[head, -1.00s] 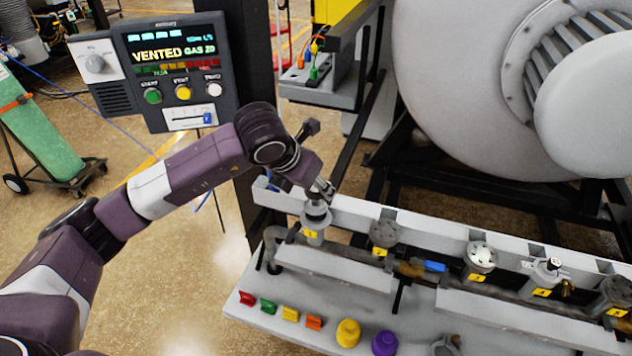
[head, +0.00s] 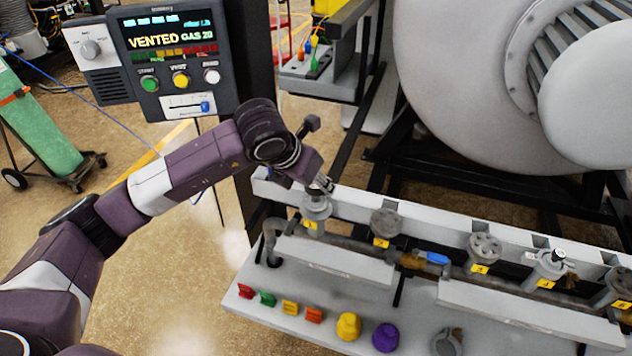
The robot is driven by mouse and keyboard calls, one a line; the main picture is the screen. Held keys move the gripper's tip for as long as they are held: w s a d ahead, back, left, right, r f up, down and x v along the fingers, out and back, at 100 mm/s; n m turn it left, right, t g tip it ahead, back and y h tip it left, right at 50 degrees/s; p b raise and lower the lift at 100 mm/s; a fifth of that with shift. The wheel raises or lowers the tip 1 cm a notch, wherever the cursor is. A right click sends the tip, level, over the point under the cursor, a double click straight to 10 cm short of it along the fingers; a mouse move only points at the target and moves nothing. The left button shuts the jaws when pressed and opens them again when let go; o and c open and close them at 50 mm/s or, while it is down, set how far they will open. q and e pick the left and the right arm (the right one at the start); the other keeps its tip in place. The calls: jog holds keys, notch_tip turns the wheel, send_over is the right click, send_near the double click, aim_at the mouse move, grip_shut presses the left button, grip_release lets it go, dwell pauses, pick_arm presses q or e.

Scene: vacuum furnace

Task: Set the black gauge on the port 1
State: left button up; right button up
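My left gripper (head: 322,187) is at the top of the leftmost port (head: 313,222), which carries a yellow tag. Its small fingertips point down at a grey round piece (head: 316,205) on top of that port. I cannot tell whether the fingers grip this piece or only touch it, nor whether it is the gauge. No clearly black gauge shows. A silver fitting with a dark top (head: 552,262) stands on a port farther right. The tag numbers are too small to read surely. My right gripper is not in view.
Grey ports (head: 386,223) line the pipe to the right. The front shelf (head: 262,318) holds coloured clips, a yellow knob (head: 348,326), a purple knob (head: 385,338) and a grey clamp (head: 447,342). A control panel (head: 172,62) reads VENTED. The large vessel (head: 470,90) stands behind.

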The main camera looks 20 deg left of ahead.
pick_arm(q)
jog(key=o, duration=1.4)
jog(key=shift+o, duration=0.2)
jog(key=shift+f, duration=0.1)
jog(key=v, duration=1.2)
